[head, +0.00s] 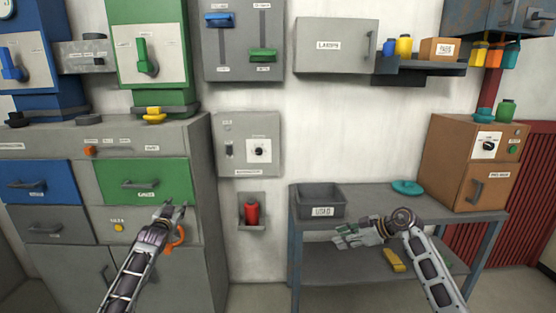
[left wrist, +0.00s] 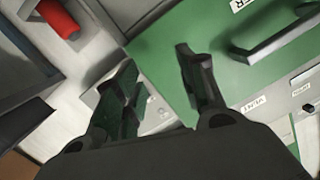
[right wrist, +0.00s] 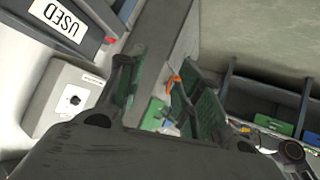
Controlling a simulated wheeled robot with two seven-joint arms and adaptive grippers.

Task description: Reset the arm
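My left gripper (head: 174,212) is in front of the grey cabinet, near the right end of the green drawer (head: 147,181). In the left wrist view its fingers (left wrist: 160,80) are apart with nothing between them. The green drawer front (left wrist: 225,50) and its handle are beyond them. My right gripper (head: 350,236) is in front of the table, below and right of the grey bin (head: 322,213). In the right wrist view its fingers (right wrist: 158,90) are apart and hold nothing. An orange curved handle (head: 177,239) shows just right of my left wrist.
The metal table (head: 450,222) carries the grey bin, a teal ring (head: 407,187) and a brown oven-like box (head: 470,160). A yellow object (head: 394,261) lies on its lower shelf. A red cylinder (head: 251,214) sits in a wall holder between cabinet and table.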

